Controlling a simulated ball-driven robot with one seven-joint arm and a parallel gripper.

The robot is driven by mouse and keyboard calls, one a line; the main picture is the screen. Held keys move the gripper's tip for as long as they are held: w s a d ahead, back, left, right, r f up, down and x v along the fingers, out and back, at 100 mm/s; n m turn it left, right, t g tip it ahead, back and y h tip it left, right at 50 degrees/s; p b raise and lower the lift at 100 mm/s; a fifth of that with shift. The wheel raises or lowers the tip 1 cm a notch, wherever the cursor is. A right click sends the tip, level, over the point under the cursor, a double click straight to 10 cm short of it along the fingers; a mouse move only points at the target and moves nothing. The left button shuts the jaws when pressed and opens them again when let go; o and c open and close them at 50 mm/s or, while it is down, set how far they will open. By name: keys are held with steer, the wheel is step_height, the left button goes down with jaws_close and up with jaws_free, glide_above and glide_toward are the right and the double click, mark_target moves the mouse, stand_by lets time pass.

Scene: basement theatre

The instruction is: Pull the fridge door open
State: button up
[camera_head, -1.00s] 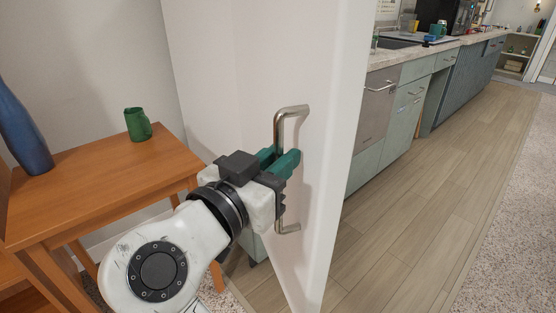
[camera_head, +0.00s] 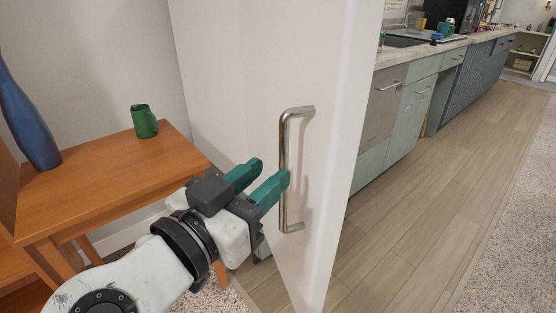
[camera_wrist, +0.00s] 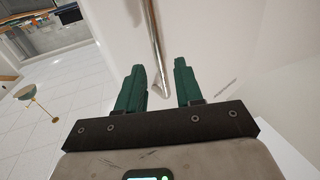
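The white fridge door (camera_head: 335,150) stands upright in the middle of the head view, with a metal bar handle (camera_head: 284,150) on its face. My gripper (camera_head: 272,176) is just left of the handle. Its two green fingers are apart with a gap between them, and nothing is held. In the wrist view the handle (camera_wrist: 156,45) runs down from the top edge and ends between and beyond the open fingertips (camera_wrist: 161,65). I cannot tell whether a finger touches the handle.
A wooden table (camera_head: 110,180) with a green mug (camera_head: 144,121) and a blue vase (camera_head: 28,120) stands at the left. Green counter cabinets (camera_head: 408,118) line the back right. The wooden floor (camera_head: 430,190) on the right is clear.

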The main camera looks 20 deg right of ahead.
steer(key=v, duration=0.5)
steer(key=shift+s+a, duration=0.1)
steer(key=shift+a, duration=0.1)
stand_by(0.3)
